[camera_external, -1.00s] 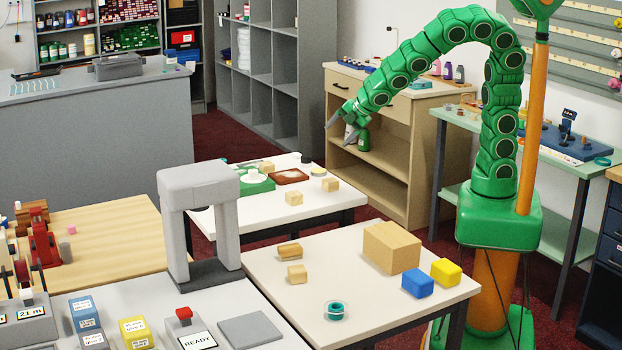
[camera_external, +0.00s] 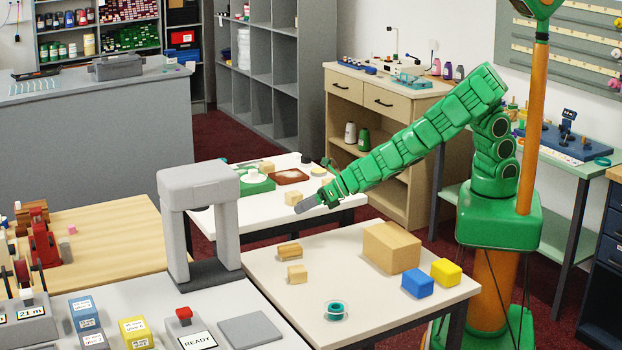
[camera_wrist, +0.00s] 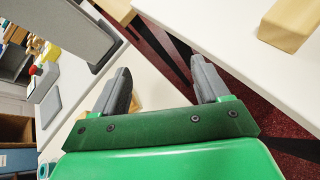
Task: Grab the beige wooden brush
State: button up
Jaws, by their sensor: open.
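On the near white table in the external view lie two small beige wooden pieces. The longer piece (camera_external: 289,251) looks most like the beige wooden brush, though it is too small to be sure. A blockier piece (camera_external: 297,274) lies just in front of it. My gripper (camera_external: 305,204) is in the air near the gap between the two white tables, above and behind these pieces. In the wrist view my gripper (camera_wrist: 161,68) is open, with nothing visible between its fingers. A beige piece (camera_wrist: 136,103) shows partly behind the left finger; I cannot tell which one it is.
A grey arch (camera_external: 196,180) stands left of the near table (camera_external: 350,285). That table also holds a large wooden block (camera_external: 391,247), a blue block (camera_external: 418,283), a yellow block (camera_external: 446,272) and a teal ring (camera_external: 335,310). The back table carries several small items, including a wooden block (camera_external: 294,198).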

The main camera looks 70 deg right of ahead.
aim_at(295, 246)
jog(key=s+a+f+n+y, duration=0.1)
jog(key=a+n, duration=0.1)
jog(key=a, duration=0.1)
jog(key=s+a+f+n+y, duration=0.1)
jog(key=s+a+f+n, duration=0.1)
jog(key=a, duration=0.1)
jog(key=s+a+f+n+g+y, duration=0.1)
jog(key=s+a+f+n, duration=0.1)
jog(key=n, duration=0.1)
jog(key=shift+a, duration=0.4)
jog(key=shift+x, duration=1.3)
jog(key=shift+f+x, duration=0.2)
jog(key=shift+x, duration=1.7)
jog(key=shift+w+a+f, duration=0.2)
jog(key=shift+w+a, duration=0.1)
jog(key=shift+w, duration=0.2)
jog(key=c, duration=1.1)
jog(key=shift+o, duration=0.2)
jog(key=shift+r, duration=0.1)
jog(key=shift+r, duration=4.95)
